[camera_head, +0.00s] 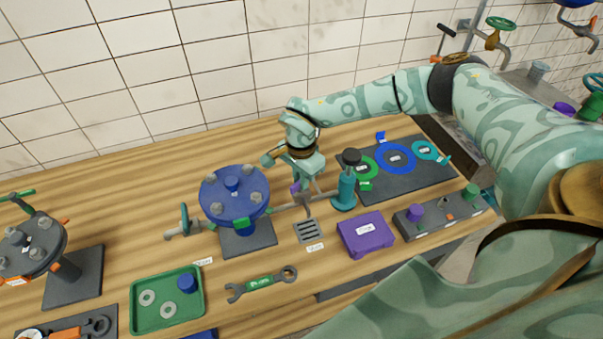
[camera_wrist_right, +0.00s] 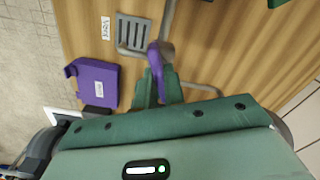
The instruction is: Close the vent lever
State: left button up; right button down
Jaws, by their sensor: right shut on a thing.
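The vent lever (camera_head: 296,188) is a small purple handle on a thin grey pipe, behind the slotted drain plate on the wooden bench. My right gripper (camera_head: 303,186) reaches down to it from behind and is shut on it. In the right wrist view the purple lever (camera_wrist_right: 157,55) sits between the two green fingertips (camera_wrist_right: 158,82), beside the bend of the grey pipe (camera_wrist_right: 167,25). The fingers hide part of the lever, so its exact angle is hard to tell. My left gripper is in neither view.
A blue flanged wheel (camera_head: 234,197) stands left of the gripper, and a teal cylinder (camera_head: 345,188) stands close on its right. The drain plate (camera_head: 308,231), a purple box (camera_head: 366,233) and a wrench (camera_head: 262,284) lie in front. The bench behind is clear.

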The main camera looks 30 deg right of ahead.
jog(key=m+p, duration=0.2)
jog(key=m, duration=0.3)
jog(key=shift+r+p, duration=0.1)
jog(key=shift+p, duration=0.3)
jog(key=shift+w+m, duration=0.1)
jog(key=shift+m, duration=0.3)
jog(key=c, duration=1.5)
grip_release()
notch_tip(320, 180, up, 16)
jog(key=shift+r, duration=0.1)
